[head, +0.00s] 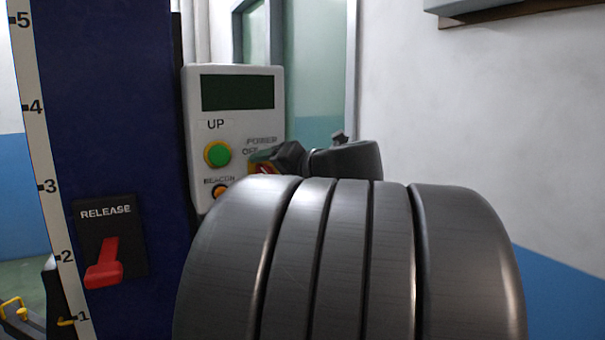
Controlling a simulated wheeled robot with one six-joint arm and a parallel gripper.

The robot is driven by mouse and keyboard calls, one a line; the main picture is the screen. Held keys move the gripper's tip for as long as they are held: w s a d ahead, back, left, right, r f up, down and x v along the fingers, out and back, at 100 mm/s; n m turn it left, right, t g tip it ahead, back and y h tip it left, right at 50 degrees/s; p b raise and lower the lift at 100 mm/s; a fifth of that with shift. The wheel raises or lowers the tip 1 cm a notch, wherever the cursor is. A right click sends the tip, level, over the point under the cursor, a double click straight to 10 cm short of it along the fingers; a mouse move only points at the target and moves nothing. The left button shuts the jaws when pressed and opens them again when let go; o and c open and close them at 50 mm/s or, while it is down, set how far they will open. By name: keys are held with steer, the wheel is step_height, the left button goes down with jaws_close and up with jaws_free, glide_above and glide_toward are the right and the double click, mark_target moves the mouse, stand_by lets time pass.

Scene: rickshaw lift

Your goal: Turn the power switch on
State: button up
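The control panel (237,119) is a pale box with a dark display, fixed beside the blue column. The power switch (264,169) shows as a small red and yellow patch under the "POWER OFF" lettering, mostly hidden. My gripper (285,160) is dark and reaches to the panel from the right, its end in front of or at the switch. Its fingers overlap the switch in this view. I cannot tell whether they are open, shut or touching it. My large dark ribbed arm link hides the panel's lower right.
The panel has a green UP button (217,154) and an orange BEACON button (220,191), close left of the gripper. A red RELEASE lever (104,265) sits on the blue column (110,120) with a numbered scale. A grey box (500,8) hangs on the right wall.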

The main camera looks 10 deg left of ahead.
steer(key=c, duration=0.9)
steer(key=shift+o, duration=0.3)
steer(key=m+t+y, duration=0.1)
steer(key=m, duration=0.4)
steer(key=f+m+t+y, duration=0.1)
steer(key=m+y, duration=0.1)
steer(key=m, duration=0.2)
steer(key=m+t+y, duration=0.1)
steer(key=m, duration=0.4)
steer(key=shift+f+m, duration=0.3)
steer(key=shift+f, duration=0.1)
steer(key=shift+m+t, duration=0.3)
steer(key=shift+m, duration=0.1)
steer(key=o, duration=1)
